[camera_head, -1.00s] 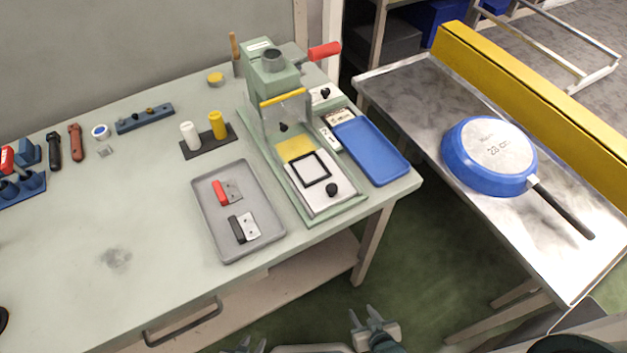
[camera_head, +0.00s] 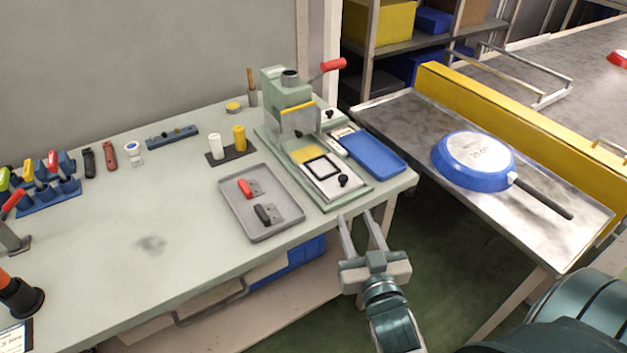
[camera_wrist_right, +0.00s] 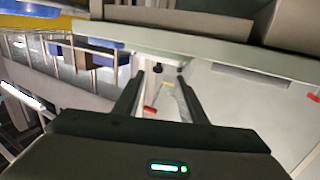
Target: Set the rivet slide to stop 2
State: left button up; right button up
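The green press (camera_head: 290,100) stands at the right end of the workbench, with a red-handled lever (camera_head: 333,65) and a yellow bar (camera_head: 298,107). A smaller plate with a dark knob (camera_head: 328,115) sits at the press's back right. Stop numbers are too small to read, and I cannot tell which plate is the rivet slide. My right gripper (camera_head: 360,218) is open and empty in front of the press, apart from it. My left gripper is out of view.
A grey tray (camera_head: 230,207) with red and black handled parts lies left of the press. A blue tray (camera_head: 378,152) lies right of it. A blue pan (camera_head: 470,165) lies upside down on the metal side table (camera_head: 400,108). There is a floor gap between the tables.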

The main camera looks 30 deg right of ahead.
aim_at(339, 166)
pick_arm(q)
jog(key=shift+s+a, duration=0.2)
pick_arm(e)
jog(key=shift+s+r+t+h, duration=0.15)
jog(key=shift+r+t+h, duration=0.15)
jog(key=shift+r, duration=0.6)
jog(key=shift+d, duration=0.1)
jog(key=shift+w, duration=0.2)
